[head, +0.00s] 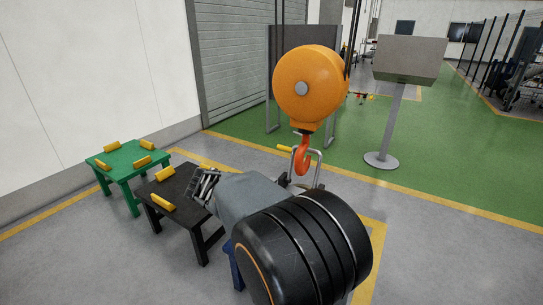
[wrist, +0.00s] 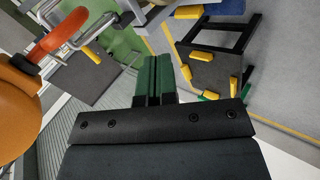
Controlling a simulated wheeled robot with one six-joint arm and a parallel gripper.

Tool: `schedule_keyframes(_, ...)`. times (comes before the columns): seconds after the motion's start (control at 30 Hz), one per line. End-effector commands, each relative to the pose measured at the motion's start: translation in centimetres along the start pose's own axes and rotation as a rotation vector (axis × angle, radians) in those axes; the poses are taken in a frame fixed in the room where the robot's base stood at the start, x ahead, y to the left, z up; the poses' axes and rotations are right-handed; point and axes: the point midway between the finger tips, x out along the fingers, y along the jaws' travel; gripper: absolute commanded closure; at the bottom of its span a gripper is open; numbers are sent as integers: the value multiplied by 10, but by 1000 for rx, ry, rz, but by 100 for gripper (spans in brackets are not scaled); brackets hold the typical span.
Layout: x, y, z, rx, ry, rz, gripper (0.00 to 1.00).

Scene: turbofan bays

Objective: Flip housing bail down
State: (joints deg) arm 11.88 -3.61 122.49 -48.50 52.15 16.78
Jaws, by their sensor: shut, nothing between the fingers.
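The bail looks to be the grey metal loop (head: 318,168) standing up beside the orange crane hook (head: 302,155). Whether the hook passes through it I cannot tell. In the wrist view, grey bars of the loop (wrist: 75,40) show at the upper left, by the orange hook (wrist: 54,36). The housing body is mostly hidden behind my arm in the head view. My gripper (head: 203,186) is left of the loop and apart from it, over the black table. In the wrist view my gripper (wrist: 153,77) has its dark green fingers together, with nothing between them.
A large orange hoist block (head: 311,88) hangs above the hook. The black table (head: 182,182) and green table (head: 128,172) at left carry yellow blocks. A grey console on a post (head: 397,120) stands at right. Green floor beyond is largely open.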

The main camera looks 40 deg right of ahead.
Motion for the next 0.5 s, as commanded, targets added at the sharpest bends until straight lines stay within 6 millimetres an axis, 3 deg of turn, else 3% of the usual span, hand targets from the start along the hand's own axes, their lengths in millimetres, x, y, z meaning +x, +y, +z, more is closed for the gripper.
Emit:
schedule_keyframes(0.1, -37, -52, 34, 37, 17, -221, 100)
schedule_keyframes(0.2, -61, -88, 58, 58, 31, -383, 100)
schedule_keyframes(0.33, -84, -122, 80, 74, 47, -544, 100)
schedule_keyframes(0.5, -101, -145, 96, 86, 62, -660, 100)
